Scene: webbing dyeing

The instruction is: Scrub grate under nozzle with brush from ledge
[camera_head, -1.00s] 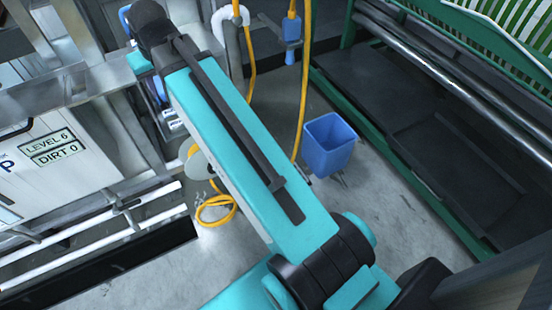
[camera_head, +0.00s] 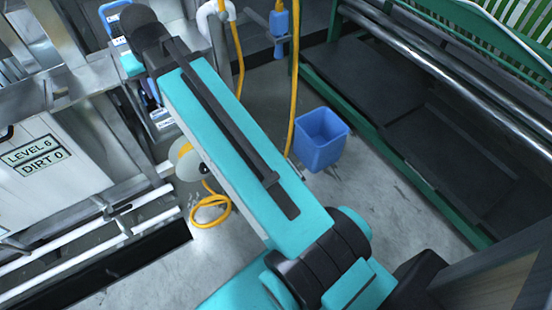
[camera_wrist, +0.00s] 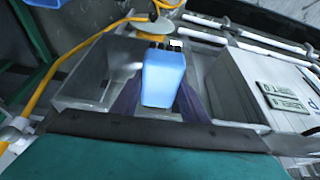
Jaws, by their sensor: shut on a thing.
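In the wrist view my gripper (camera_wrist: 160,92) has dark purple fingers on both sides of a blue block (camera_wrist: 164,76), shut on it. Dark tufts show at the block's far end, so it looks like the brush. A blue piece hangs on a yellow hose in the head view (camera_head: 279,24); I cannot tell whether it is the nozzle. In the head view my arm hides my gripper. I cannot clearly make out the grate or the ledge.
A steel basin (camera_wrist: 88,78) lies left of the block in the wrist view. A white panel (camera_head: 25,185) reads LEVEL 6 and DIRT 0. A blue bucket (camera_head: 321,139) stands on the floor. A yellow hose (camera_head: 212,211) coils near white rails. A green machine (camera_head: 400,172) stands right.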

